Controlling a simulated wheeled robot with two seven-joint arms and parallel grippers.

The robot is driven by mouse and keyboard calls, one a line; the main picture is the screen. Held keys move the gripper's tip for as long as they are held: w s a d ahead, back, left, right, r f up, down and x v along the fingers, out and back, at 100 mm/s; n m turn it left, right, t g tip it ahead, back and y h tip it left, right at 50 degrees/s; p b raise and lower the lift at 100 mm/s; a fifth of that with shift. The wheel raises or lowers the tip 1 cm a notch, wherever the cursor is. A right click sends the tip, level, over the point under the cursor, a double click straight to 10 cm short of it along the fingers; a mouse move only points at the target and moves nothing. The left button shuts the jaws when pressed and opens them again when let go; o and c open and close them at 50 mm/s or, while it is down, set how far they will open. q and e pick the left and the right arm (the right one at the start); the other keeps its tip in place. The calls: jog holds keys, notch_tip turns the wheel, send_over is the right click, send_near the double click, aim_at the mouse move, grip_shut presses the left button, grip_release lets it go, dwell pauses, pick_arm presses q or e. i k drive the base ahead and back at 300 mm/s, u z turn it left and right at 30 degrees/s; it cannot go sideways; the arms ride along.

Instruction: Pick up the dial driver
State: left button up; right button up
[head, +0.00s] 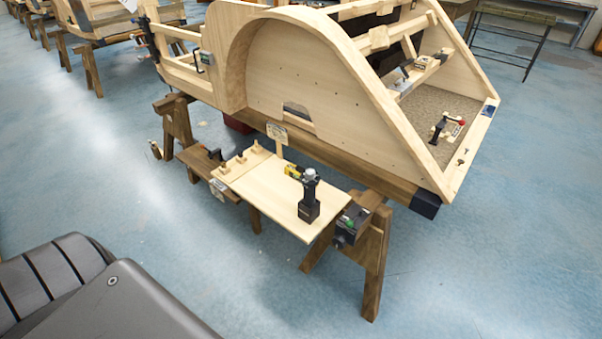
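A black power driver with a yellow nose and a grey round top (309,198) stands upright on a pale wooden board (262,200) in front of the wooden bodyframe. A second, smaller black hand tool with a red end (439,130) stands inside the bodyframe on a brown speckled floor at the right. I cannot tell from the picture which of the two is the dial driver. Neither of my grippers shows in the head view.
The wooden bodyframe (287,68) rests on sawhorses (374,262). A black device with a green spot (350,224) is at the board's right end. Small wooden pegs (240,158) stand on its left part. Open blue floor (480,260) lies at right. Grey parts of my body fill the lower left.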

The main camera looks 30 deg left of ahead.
aim_at(310, 201)
jog(key=u, duration=0.95)
